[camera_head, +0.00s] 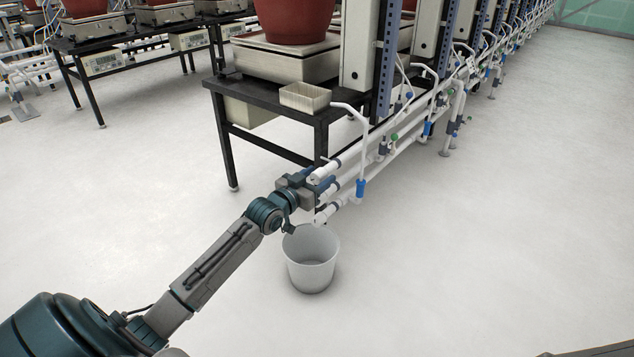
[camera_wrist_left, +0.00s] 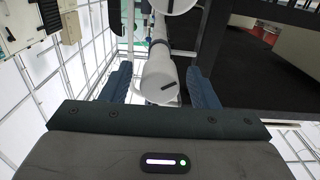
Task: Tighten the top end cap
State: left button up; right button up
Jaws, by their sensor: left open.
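Several white pipes end at the near corner of the bench, stacked one above another. The top end cap (camera_head: 317,173) is white and sits at the upper pipe's end, partly hidden by my gripper. My left gripper (camera_head: 316,182) is at these pipe ends. In the left wrist view its two blue fingers (camera_wrist_left: 161,84) stand apart, one on each side of a white cap (camera_wrist_left: 160,76) with a dark mark. Gaps show between the cap and both fingers. I cannot tell for certain which pipe this cap belongs to. My right gripper is not in view.
A light grey bucket (camera_head: 311,262) stands on the floor below the pipe ends. A lower pipe end (camera_head: 326,213) sticks out above it.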

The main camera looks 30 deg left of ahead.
pick_arm(q)
jog(key=shift+c, duration=0.4)
jog(key=c, duration=0.9)
